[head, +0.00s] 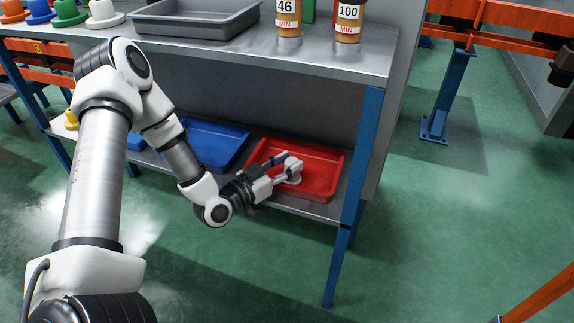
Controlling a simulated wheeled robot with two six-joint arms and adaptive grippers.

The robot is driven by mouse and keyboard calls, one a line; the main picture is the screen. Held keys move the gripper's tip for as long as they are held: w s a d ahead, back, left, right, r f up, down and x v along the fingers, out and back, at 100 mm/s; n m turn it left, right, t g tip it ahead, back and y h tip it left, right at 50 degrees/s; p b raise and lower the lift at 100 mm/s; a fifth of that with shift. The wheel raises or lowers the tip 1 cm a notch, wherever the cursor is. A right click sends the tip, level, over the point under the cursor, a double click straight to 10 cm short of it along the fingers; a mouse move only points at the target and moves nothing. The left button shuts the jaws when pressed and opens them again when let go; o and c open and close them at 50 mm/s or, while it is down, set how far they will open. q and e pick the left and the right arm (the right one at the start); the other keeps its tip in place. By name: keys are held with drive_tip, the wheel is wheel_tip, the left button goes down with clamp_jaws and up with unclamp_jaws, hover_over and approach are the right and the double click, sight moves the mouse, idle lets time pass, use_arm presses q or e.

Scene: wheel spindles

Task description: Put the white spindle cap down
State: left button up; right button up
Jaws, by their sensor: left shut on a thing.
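My left gripper (282,173) reaches into the lower shelf from the left, over the red tray (322,157). It is shut on the white spindle cap (293,166), which shows small between and beyond its fingers. The cap is above or inside the red tray; I cannot tell whether it touches the tray floor. Another white cap (103,12) sits on the table top at the upper left. My right gripper is not in view.
A blue tray (213,143) lies left of the red one on the lower shelf. The table top (330,60) overhangs the shelf, and a blue leg (357,165) stands right of the red tray. A grey tray (197,29) and labelled jars (348,22) stand on top.

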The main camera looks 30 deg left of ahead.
use_arm(q)
drive_tip(key=o, duration=1)
drive_tip(key=shift+f, duration=0.1)
drive_tip(key=shift+o, duration=0.2)
drive_tip(key=shift+s+a+r+p, duration=0.1)
drive_tip(key=shift+s+r+p, duration=0.1)
drive_tip(key=shift+p, duration=0.1)
drive_tip(key=p+v, duration=0.5)
drive_tip(key=v, duration=0.6)
drive_tip(key=shift+s+p, duration=0.3)
drive_tip(key=shift+p, duration=0.1)
drive_tip(key=shift+f, duration=0.2)
